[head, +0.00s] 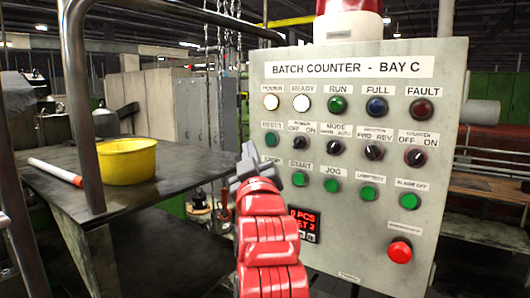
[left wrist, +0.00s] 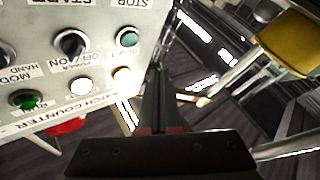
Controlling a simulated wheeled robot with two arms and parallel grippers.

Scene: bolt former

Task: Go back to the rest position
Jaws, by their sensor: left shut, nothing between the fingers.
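My left gripper (head: 246,162) is shut and empty. It is in front of the lower left part of the grey control panel (head: 453,110), near the left edge by the STOP and START labels. I cannot tell whether it touches the panel. My red arm hides part of the small red-lettered display (head: 305,222). In the left wrist view the shut fingers (left wrist: 158,95) point up the picture, with the tilted panel (left wrist: 60,95) to their left. My right gripper is not in view.
The panel has lit POWER (head: 271,102) and READY lamps, green buttons, black knobs and a red mushroom button (head: 400,251). A dark table (head: 150,205) at left holds a yellow bowl (head: 127,160) and a white-and-red rod (head: 55,172). A metal post (head: 80,110) stands at the table.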

